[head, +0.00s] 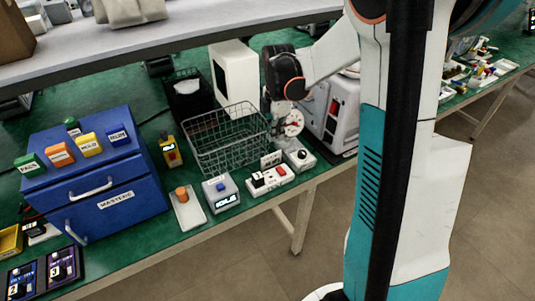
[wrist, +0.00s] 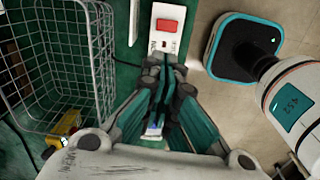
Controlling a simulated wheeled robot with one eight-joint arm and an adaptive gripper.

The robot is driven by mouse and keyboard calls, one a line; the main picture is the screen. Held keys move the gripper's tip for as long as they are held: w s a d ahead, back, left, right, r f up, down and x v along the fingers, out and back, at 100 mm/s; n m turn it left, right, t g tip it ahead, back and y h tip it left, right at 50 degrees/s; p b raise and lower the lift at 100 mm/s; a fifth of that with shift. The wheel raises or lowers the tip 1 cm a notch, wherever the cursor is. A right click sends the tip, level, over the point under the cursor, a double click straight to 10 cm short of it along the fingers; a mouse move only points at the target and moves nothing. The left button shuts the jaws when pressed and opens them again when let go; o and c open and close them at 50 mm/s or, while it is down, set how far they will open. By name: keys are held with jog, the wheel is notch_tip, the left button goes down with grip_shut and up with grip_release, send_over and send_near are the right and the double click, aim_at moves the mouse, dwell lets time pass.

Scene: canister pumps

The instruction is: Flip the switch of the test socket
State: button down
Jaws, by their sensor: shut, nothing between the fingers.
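The test socket (head: 270,179) is a white strip with a red switch (head: 281,170) on its right part, near the front edge of the green table. In the wrist view the red switch (wrist: 168,25) is at the top centre on the white socket body (wrist: 159,43). My gripper (wrist: 167,62) is shut and empty, with its teal fingers pointing at the socket's near end. The fingertips overlap that end in the picture; I cannot tell whether they touch. In the head view the fingertips are hard to make out beneath my arm.
A wire basket (head: 226,138) stands behind the socket and shows at left in the wrist view (wrist: 62,60). A box with a blue button (head: 220,191) sits left of the socket, a white knob box (head: 299,159) right. A blue drawer cabinet (head: 95,180) stands farther left.

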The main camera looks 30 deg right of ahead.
aim_at(281, 171)
jog(key=shift+w+d+f+n, duration=0.2)
jog(key=shift+d+f+n, duration=0.1)
jog(key=shift+f, duration=0.2)
jog(key=shift+w+d+f+n, duration=0.15)
jog(key=shift+d+f+n, duration=0.15)
jog(key=shift+f, duration=0.2)
jog(key=shift+f, duration=0.1)
notch_tip(281, 171, down, 14)
jog(key=b, duration=0.5)
